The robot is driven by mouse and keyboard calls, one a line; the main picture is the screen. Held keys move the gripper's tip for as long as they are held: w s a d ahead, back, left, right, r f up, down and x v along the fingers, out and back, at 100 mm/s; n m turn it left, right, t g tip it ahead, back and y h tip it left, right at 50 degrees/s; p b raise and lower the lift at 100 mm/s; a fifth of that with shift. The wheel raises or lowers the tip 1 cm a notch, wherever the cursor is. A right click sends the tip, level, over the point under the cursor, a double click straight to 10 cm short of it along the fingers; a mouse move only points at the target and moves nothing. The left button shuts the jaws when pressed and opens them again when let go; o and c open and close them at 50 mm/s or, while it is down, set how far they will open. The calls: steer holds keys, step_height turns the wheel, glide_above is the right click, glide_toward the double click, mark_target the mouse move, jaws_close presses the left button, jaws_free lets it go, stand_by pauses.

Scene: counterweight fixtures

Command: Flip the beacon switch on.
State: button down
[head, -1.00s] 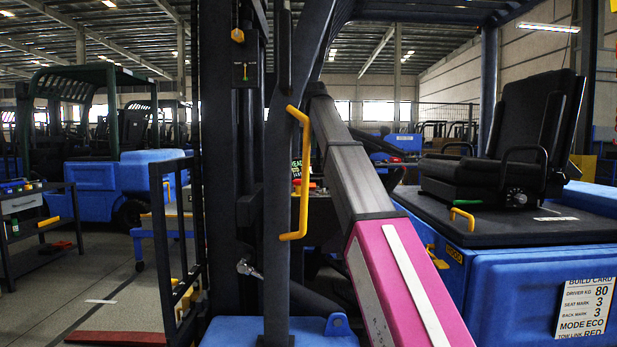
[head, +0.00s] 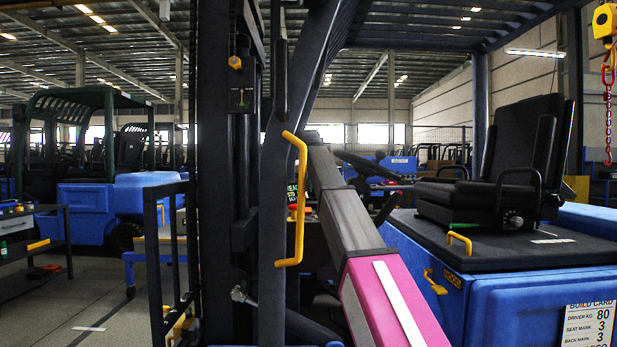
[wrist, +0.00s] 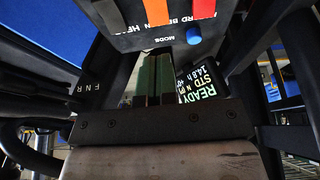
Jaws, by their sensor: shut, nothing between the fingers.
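In the wrist view a dark control panel (wrist: 135,33) fills the top, with a label line that seems to include the word BEACON. An orange part (wrist: 156,12) and a red part (wrist: 111,14) stick out there, cut by the top edge. I cannot tell which one is the beacon switch or its position. A blue knob (wrist: 194,36) sits near the word MODE. My gripper (wrist: 153,68) is shut and empty, its fingers pointing at the panel from below. In the head view the gripper is hidden behind the truck's posts and my arm.
A lit display (wrist: 199,84) reading READY is right of the fingers. Dark posts and bars stand on both sides. In the head view a front post with a yellow grab handle (head: 299,200) stands beside my arm; the black seat (head: 492,165) is at right.

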mark_target(308, 209)
steer(key=x, duration=0.6)
steer(key=shift+s+f, duration=0.1)
steer(key=shift+s, duration=0.25)
steer(key=shift+f, duration=0.15)
steer(key=shift+w+f, duration=0.25)
steer(key=shift+f, duration=0.05)
steer(key=shift+s, duration=0.2)
steer(key=shift+s+r, duration=0.1)
steer(key=shift+s, duration=0.65)
steer(key=shift+w+r, duration=0.1)
steer(key=shift+r, duration=0.05)
